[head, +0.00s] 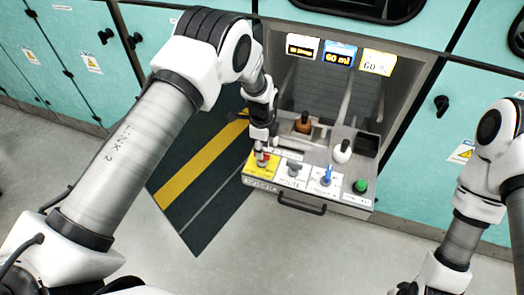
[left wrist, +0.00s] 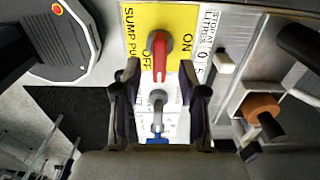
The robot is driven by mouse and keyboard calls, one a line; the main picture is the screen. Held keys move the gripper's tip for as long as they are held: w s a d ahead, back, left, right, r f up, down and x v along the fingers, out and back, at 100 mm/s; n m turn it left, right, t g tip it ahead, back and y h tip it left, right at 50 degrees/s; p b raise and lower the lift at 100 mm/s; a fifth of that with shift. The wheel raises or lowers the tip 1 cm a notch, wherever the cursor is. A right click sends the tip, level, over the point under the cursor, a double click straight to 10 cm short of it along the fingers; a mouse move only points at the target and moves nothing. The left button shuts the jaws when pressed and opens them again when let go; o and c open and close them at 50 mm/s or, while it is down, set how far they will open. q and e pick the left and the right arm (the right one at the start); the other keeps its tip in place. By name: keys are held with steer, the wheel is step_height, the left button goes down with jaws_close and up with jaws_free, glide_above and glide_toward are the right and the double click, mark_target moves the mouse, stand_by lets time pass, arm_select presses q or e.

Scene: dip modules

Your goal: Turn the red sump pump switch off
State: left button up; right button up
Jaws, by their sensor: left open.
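The red sump pump switch (left wrist: 158,65) sits on a yellow plate (left wrist: 130,20) marked SUMP PUMP, OFF and ON. Its red lever points down in the left wrist view, with OFF close on its left and ON to its upper right. I cannot tell exactly which mark it is set to. In the head view the red switch (head: 263,157) is at the left end of the panel, partly hidden by my left gripper (head: 262,148). My left gripper (left wrist: 160,72) is open, with a finger on each side of the lever and gaps visible. My right gripper is out of view.
A grey switch (head: 293,170), a blue switch (head: 327,176) and a green button (head: 360,185) follow to the right. Behind them stand an orange-brown knob (head: 304,122) and a white knob (head: 342,151). A handle (head: 301,205) juts from the panel's front.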

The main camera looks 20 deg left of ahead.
arm_select(q)
step_height(320, 180, up, 10)
steer(key=shift+f, duration=0.25)
